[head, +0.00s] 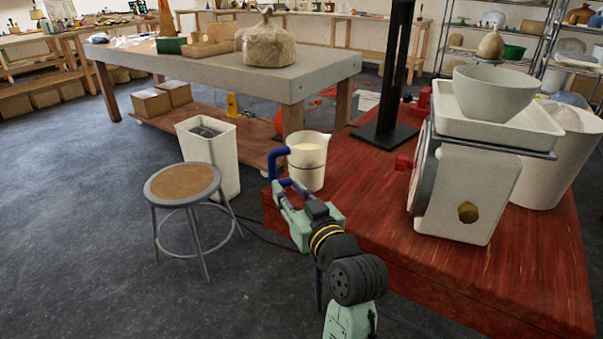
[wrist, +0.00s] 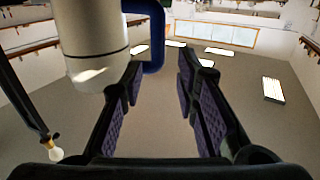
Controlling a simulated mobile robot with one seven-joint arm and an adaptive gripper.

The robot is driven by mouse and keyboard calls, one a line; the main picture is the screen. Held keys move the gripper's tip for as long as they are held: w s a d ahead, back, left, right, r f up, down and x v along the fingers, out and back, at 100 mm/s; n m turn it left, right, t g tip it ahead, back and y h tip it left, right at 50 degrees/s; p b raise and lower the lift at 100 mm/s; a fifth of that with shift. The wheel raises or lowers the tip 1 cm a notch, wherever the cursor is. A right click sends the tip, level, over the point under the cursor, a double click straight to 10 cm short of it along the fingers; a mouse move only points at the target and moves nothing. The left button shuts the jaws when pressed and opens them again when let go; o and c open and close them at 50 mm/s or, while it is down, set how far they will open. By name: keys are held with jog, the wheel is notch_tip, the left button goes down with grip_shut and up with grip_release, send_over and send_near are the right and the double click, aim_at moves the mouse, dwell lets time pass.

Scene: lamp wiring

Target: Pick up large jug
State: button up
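The large jug (head: 307,165) is a white, upright vessel with a blue handle (head: 279,158), near the left edge of the red wooden table. It also shows at the upper left of the wrist view (wrist: 92,35), where its top is cut off by the frame. My gripper (head: 284,194) is at the handle side of the jug. In the wrist view my gripper (wrist: 160,68) has its two fingers apart, and the blue handle (wrist: 156,50) shows between or just beyond the fingertips. I cannot tell whether a finger touches it.
The red table (head: 375,195) holds a black stand (head: 385,135) and a white machine (head: 465,190) with a bowl (head: 495,92) to the right. A stool (head: 183,185) and a white bin (head: 213,155) stand left. Bare floor (head: 90,230) lies further left.

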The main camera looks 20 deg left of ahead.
aim_at(274, 169)
jog(key=p+x, duration=0.1)
jog(key=x, duration=0.4)
jog(key=p+x, duration=0.2)
jog(key=x, duration=0.2)
jog(key=shift+w+a+r, duration=0.15)
jog(key=shift+w, duration=0.25)
jog(key=shift+w+a, duration=0.3)
jog(key=shift+w, duration=0.05)
jog(key=shift+c, duration=0.5)
grip_shut()
